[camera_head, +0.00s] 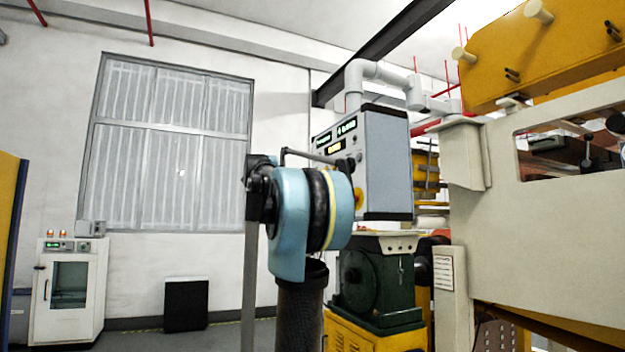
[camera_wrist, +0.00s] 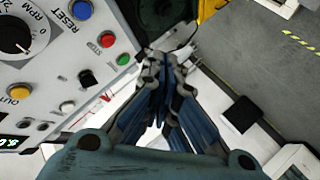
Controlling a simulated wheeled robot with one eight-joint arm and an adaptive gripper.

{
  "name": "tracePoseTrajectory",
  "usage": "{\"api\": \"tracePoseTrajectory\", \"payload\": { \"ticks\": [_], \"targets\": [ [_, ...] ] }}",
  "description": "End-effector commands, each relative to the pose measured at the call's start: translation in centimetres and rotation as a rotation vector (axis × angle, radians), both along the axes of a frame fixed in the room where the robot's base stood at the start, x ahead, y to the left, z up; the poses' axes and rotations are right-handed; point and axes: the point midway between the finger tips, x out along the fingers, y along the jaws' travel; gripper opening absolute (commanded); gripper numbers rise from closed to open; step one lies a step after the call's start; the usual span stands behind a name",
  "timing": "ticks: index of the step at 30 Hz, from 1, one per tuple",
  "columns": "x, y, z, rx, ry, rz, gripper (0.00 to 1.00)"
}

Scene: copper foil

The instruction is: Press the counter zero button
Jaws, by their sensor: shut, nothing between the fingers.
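The control panel stands on the grey control box (camera_head: 388,165) in the head view, with lit displays (camera_head: 335,140) and partly hidden by my arm. In the wrist view the panel face (camera_wrist: 60,75) fills the left side, tilted. It carries a blue button (camera_wrist: 81,9) beside the word RESET, a red button (camera_wrist: 109,39), a green button (camera_wrist: 123,59), a yellow button (camera_wrist: 19,91) and a black dial (camera_wrist: 14,33). I cannot read a counter zero label. My gripper (camera_wrist: 165,62) is shut and empty, right of the buttons; contact is not visible.
A green machine (camera_head: 375,285) on a yellow base stands under the control box. A large beige and yellow machine (camera_head: 550,200) fills the right. A white cabinet (camera_head: 70,290) and a black box (camera_head: 186,304) stand at the left wall, with open floor before them.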

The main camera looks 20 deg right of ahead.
Motion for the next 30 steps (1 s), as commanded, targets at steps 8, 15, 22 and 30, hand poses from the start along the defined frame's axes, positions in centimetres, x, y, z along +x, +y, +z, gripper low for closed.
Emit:
{"api": "tracePoseTrajectory", "payload": {
  "ticks": [8, 15, 22, 30],
  "targets": [
    [8.5, -1.7, 12.2, -0.188, -0.113, 0.068, 0.0],
    [12.4, -1.9, 17.7, -0.285, -0.162, 0.121, 0.0],
    [13.2, -1.9, 18.7, -0.307, -0.171, 0.134, 0.0],
    [13.1, -1.9, 18.7, -0.305, -0.17, 0.134, 0.0]
  ]
}}
